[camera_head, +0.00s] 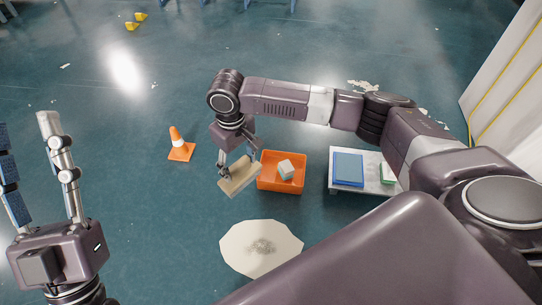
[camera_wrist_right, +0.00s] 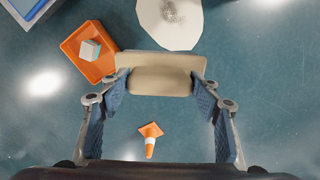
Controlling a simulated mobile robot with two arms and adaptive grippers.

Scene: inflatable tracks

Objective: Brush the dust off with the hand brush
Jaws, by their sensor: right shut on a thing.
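A tan hand brush (camera_head: 239,178) is held in my right gripper (camera_head: 238,164), above the floor beside the orange bin. In the right wrist view the brush (camera_wrist_right: 160,76) lies between the fingers of the right gripper (camera_wrist_right: 160,92). A grey patch of dust (camera_head: 262,246) lies on a white, roughly round sheet (camera_head: 236,259) on the floor, in front of the brush. The sheet also shows at the top of the right wrist view (camera_wrist_right: 150,28). The brush is apart from the dust. My left gripper (camera_head: 35,165) is raised at the left, its fingers spread and empty.
An orange bin (camera_head: 264,184) holds a pale block (camera_head: 286,169). An orange cone (camera_head: 180,147) stands left. A pale wall is at the right. Floor left of the sheet is clear.

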